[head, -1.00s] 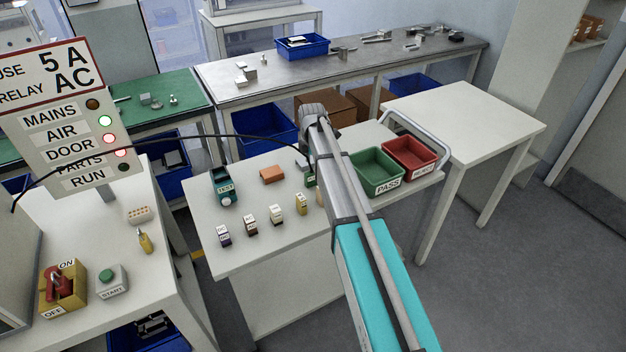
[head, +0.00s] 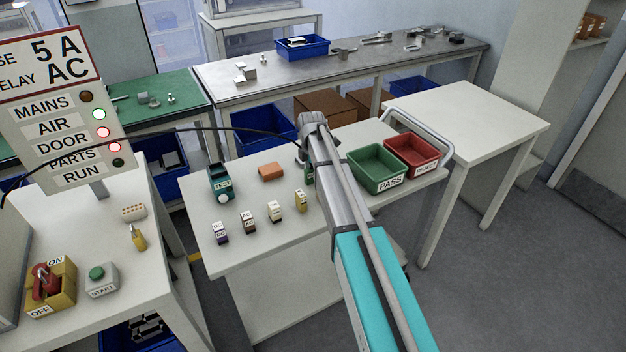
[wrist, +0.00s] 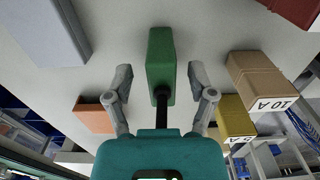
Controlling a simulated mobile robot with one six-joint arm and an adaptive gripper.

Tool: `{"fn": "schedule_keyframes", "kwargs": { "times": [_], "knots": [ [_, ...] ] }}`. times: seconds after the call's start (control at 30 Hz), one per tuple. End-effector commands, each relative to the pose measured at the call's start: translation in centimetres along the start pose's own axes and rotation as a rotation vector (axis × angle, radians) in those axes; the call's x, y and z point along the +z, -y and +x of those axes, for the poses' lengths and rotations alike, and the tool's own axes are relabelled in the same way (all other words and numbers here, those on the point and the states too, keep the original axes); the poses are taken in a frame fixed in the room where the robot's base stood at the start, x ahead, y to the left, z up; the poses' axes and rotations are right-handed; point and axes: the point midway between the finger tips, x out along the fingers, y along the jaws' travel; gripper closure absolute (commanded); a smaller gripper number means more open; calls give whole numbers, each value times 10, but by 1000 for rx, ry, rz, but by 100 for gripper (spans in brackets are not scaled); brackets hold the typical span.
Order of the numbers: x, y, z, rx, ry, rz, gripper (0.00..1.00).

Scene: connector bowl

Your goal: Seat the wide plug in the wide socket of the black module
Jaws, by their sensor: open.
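A green block (wrist: 160,62) with a black cable or stem at its near end is in the middle of the wrist view. I take it for the wide plug, but cannot confirm this. My gripper (wrist: 160,80) is open, with one finger on each side of the block and gaps showing between them. In the head view my arm hides most of the gripper, and a bit of green (head: 309,173) shows beside it. A black cable (head: 200,130) runs there from the left. I cannot pick out a black module or its wide socket.
A teal TEST unit (head: 221,182), orange block (head: 271,172) and several small labelled blocks share the table. Yellow 5 A (wrist: 234,120) and tan 10 A (wrist: 258,80) blocks stand right of my gripper. Green PASS (head: 377,168) and red (head: 412,154) trays stand right.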

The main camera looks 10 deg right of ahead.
Motion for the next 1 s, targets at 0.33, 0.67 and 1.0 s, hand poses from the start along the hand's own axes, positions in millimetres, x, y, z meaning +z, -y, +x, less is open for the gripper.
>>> {"fn": "schedule_keyframes", "kwargs": {
  "times": [0.33, 0.67, 1.0],
  "knots": [
    [0, 0, 2, 0, 0, 0, 29],
    [0, 0, 2, 0, 0, 0, 29],
    [0, 0, 2, 0, 0, -1, 92]
  ]
}}
